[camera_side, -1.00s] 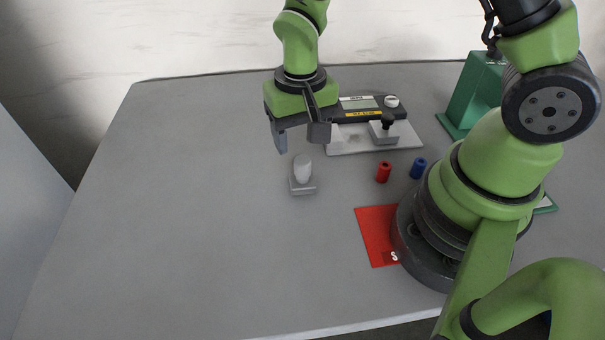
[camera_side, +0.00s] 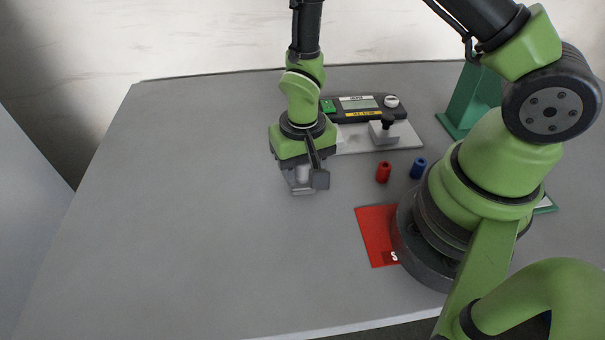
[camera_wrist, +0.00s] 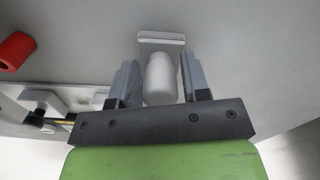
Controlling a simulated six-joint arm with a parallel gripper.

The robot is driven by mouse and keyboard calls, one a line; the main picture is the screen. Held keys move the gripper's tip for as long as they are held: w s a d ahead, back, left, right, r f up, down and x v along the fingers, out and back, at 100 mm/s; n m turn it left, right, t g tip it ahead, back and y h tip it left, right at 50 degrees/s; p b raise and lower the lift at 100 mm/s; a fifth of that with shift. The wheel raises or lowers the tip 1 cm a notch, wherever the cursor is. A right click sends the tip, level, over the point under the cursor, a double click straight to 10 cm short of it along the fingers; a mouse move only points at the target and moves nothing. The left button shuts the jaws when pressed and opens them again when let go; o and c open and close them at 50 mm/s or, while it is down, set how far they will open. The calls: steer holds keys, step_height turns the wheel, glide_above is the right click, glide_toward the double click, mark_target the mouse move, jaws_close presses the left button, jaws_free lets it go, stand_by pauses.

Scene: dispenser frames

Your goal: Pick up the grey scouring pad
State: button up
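The grey scouring pad (camera_side: 302,190) appears to be the small flat grey block standing on the table, with a rounded white grip (camera_side: 302,174) on top. In the wrist view the white grip (camera_wrist: 161,80) stands between my two fingers, and the edge of the pad (camera_wrist: 162,39) shows beyond the fingertips. My gripper (camera_side: 305,181) is lowered around the grip, with one finger on each side. In the wrist view my gripper (camera_wrist: 159,63) looks open, with narrow gaps beside the grip. The near finger partly hides the pad in the side view.
A red cylinder (camera_side: 383,172) and a blue cylinder (camera_side: 418,168) stand to the right. Behind are a device with a display (camera_side: 360,104) and a pale plate with a black-knobbed block (camera_side: 385,131). A red card (camera_side: 374,235) lies front right. The table's left side is clear.

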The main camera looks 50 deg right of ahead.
steer(key=c, duration=0.7)
steer(key=shift+o, duration=0.2)
step_height(320, 180, up, 10)
steer(key=shift+r, duration=0.1)
